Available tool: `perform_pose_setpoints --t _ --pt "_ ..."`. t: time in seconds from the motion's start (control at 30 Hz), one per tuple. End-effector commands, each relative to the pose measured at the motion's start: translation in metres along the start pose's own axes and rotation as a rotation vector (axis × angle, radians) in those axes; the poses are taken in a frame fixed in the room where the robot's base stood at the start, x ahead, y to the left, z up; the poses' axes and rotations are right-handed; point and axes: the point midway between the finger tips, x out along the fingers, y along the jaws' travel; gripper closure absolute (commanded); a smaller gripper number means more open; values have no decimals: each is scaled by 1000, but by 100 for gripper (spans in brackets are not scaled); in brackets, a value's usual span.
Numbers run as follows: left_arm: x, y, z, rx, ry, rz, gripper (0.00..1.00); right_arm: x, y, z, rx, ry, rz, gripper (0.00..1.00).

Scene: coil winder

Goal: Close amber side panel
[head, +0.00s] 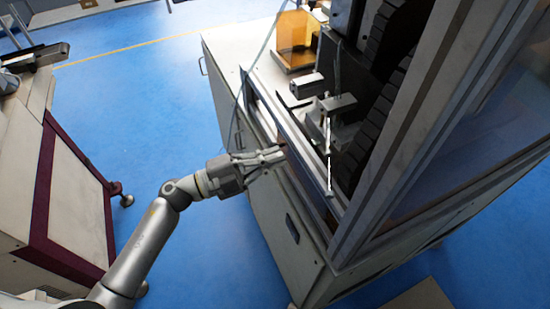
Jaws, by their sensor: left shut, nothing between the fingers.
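The coil winder (345,130) stands right of centre, a metal-framed machine on a pale cabinet. A small amber panel (295,42) stands upright at its far end. A large tinted pane (490,165) fills the frame on the right side. The near left side of the frame is open, and the dark inner parts show. My left gripper (282,155) is shut and empty, with its fingertips close to the long lower rail (292,135) on that side. I cannot tell whether they touch it. Which pane is the amber side panel is unclear. My right gripper is not in view.
A thin cable (238,105) hangs left of the winder. A pale cabinet with a dark red frame (50,180) stands on the left. Blue floor (150,110) lies clear between the machines. A corner post (415,120) rises at the winder's near side.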

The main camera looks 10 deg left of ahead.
Motion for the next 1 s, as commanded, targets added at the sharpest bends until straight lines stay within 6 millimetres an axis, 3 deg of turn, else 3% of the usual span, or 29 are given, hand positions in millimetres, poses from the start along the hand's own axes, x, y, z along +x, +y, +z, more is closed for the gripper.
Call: perform_pose_setpoints --t 0.37,0.53,0.67,1.0 --pt "-1 0 2 0 0 0 100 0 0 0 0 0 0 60" --pt "-2 -5 13 4 0 1 100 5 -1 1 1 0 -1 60" --pt "-4 -14 36 6 -1 2 100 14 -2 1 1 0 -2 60" --pt "-11 -48 113 5 -2 0 100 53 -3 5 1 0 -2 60"
